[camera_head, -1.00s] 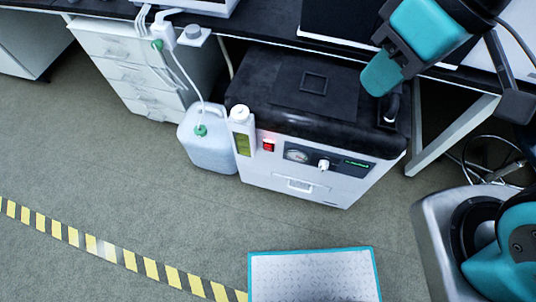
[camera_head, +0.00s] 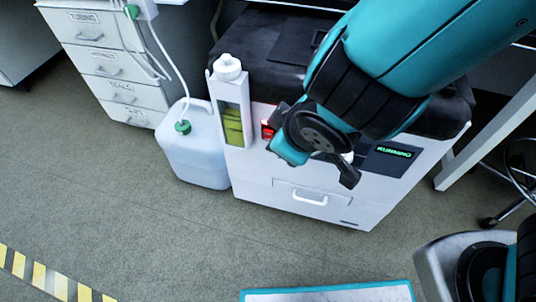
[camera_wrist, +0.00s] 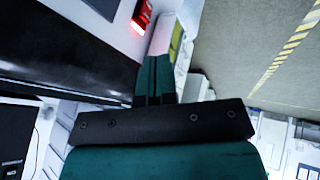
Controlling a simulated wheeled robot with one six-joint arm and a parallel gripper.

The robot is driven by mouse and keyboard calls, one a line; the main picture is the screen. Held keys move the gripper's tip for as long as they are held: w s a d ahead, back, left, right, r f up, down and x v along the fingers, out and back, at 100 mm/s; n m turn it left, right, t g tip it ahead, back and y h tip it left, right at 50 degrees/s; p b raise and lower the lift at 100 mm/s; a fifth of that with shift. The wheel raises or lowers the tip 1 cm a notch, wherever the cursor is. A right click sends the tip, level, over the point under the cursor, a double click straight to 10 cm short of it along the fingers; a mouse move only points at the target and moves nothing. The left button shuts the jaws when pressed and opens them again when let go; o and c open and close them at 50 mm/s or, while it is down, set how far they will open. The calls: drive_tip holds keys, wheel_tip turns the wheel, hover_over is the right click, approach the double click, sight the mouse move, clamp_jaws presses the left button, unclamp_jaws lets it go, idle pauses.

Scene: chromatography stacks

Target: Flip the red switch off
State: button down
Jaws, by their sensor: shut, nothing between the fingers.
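The red switch (camera_head: 267,130) is on the white front panel of a black-topped machine (camera_head: 262,200), near its left edge, and glows red. My gripper (camera_head: 287,150) is just to the right of the switch in the head view, in front of the panel, and hides the gauge. In the wrist view the lit switch (camera_wrist: 141,16) shows at the top, beyond and slightly left of the fingertips. My gripper (camera_wrist: 154,62) has its teal fingers together, with nothing between them. Contact with the switch is not visible; which way the rocker is tilted cannot be told.
A white bottle holder with green liquid (camera_head: 232,115) stands at the machine's left corner, close to the switch. A translucent jug (camera_head: 190,150) with a tube sits on the floor beside it. Drawers (camera_head: 105,65) stand behind.

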drive_tip(key=shift+n+t, duration=0.4)
drive_tip(key=shift+n, duration=0.3)
drive_tip(key=f, duration=0.1)
drive_tip(key=a+f+b, duration=0.1)
drive_tip(key=f, duration=0.1)
drive_tip(key=a+f+b, duration=0.1)
drive_tip(key=shift+f, duration=0.3)
drive_tip(key=b, duration=0.5)
approach(268, 138)
drive_tip(key=x, duration=0.6)
drive_tip(key=shift+s+a, duration=0.15)
drive_tip(key=shift+a, duration=0.25)
